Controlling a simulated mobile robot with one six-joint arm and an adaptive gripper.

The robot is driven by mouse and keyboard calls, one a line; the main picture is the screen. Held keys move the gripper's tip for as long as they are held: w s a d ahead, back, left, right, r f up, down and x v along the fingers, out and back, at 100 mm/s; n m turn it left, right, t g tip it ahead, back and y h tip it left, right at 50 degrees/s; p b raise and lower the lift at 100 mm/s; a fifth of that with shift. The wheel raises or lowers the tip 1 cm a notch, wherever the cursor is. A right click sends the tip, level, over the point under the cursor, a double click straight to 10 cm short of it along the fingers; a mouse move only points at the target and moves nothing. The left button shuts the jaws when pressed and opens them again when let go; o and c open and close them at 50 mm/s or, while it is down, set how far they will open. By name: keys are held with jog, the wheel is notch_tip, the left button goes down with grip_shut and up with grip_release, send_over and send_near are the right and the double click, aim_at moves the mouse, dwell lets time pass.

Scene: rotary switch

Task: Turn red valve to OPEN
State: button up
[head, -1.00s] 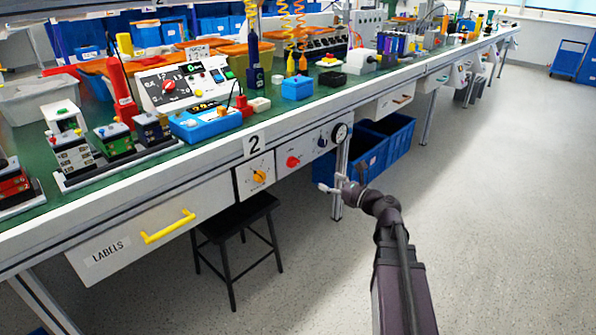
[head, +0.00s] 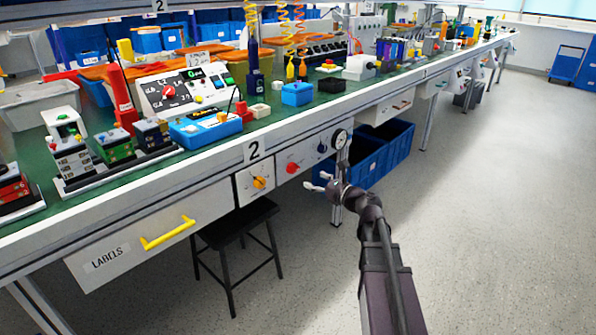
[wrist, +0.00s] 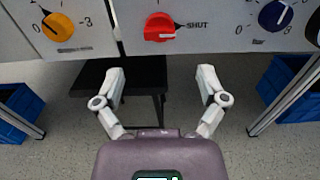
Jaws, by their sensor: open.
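The red valve (wrist: 159,27) is a round knob on the white front panel under the bench. In the wrist view it sits at the top middle, with the word SHUT and a dark pointer mark at its right. It also shows in the head view (head: 292,167), left of my gripper. My gripper (wrist: 163,82) is open and empty, its two pale fingers spread apart below the valve in the wrist view. In the head view my gripper (head: 316,181) is near the panel, apart from the valve. No OPEN label is readable.
A yellow-orange knob (wrist: 58,27) is left of the valve and a dark blue knob (wrist: 275,15) right of it. A gauge (head: 339,138) hangs beyond. A black stool (head: 238,226) stands under the bench, near blue bins (head: 385,150). The floor at right is clear.

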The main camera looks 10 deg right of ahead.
aim_at(297, 170)
jog(key=x, duration=0.8)
jog(key=shift+a, duration=0.1)
